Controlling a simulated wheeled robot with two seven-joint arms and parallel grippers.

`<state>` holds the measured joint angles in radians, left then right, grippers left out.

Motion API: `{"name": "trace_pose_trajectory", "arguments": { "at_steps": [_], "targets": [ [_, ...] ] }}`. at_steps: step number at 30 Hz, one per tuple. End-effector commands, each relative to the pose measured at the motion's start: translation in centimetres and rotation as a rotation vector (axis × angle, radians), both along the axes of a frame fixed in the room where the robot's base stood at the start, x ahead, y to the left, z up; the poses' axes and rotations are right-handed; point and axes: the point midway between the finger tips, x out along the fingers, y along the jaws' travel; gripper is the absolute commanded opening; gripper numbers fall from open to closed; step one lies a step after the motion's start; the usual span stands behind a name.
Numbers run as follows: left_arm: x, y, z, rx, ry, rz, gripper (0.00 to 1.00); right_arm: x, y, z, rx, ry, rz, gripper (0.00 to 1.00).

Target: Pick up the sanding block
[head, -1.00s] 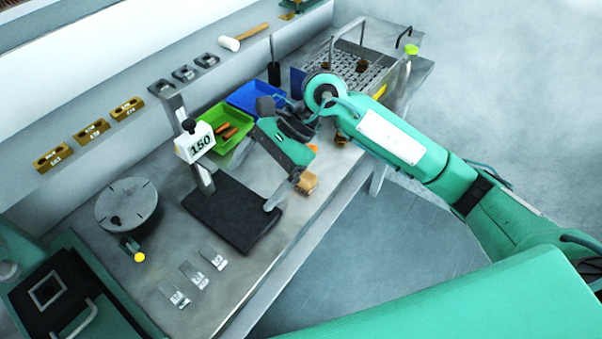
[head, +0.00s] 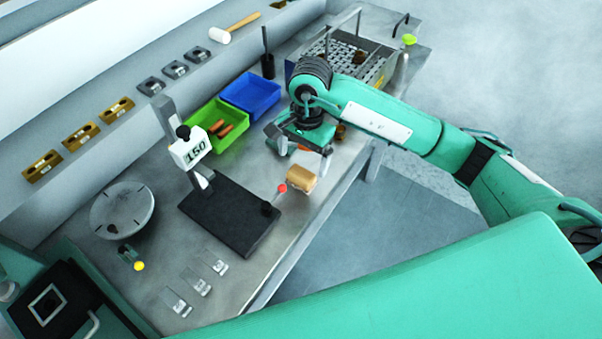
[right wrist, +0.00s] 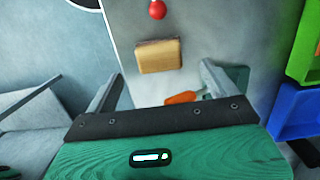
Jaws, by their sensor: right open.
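The sanding block (head: 301,178), a tan-brown block, lies on the grey bench near its front edge, beside the black stand base. It also shows in the right wrist view (right wrist: 159,56), ahead of the fingers and roughly between their lines. My right gripper (head: 298,146) is open and empty, just beyond the block in the head view and apart from it. In the right wrist view its two fingers (right wrist: 161,82) are spread wide, with bare bench between them and the block. My left gripper is not in view.
A red knob (head: 282,188) stands close to the block, on the black stand (head: 235,215). An orange-handled tool (right wrist: 183,97) lies by one finger. Green (head: 218,127) and blue (head: 251,93) bins stand behind. The bench front edge is close to the block.

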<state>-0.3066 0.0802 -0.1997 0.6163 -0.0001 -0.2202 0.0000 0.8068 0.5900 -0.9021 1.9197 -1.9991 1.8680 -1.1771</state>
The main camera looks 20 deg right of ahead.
Motion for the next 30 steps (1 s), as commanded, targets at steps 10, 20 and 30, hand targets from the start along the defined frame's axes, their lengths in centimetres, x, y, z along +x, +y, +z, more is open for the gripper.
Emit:
{"name": "trace_pose_trajectory", "arguments": {
  "at_steps": [10, 20, 30],
  "targets": [
    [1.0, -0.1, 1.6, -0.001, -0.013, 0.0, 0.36, -0.4, 0.3, -2.2, 0.0, 0.004, -0.001, 0.89],
    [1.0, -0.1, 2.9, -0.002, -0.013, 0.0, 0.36, -0.6, 0.6, -5.8, 0.001, 0.0, 0.0, 0.89],
    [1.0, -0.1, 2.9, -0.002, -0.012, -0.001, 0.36, -0.6, 0.6, -6.0, 0.001, -0.002, 0.0, 0.73]
  ]
}}
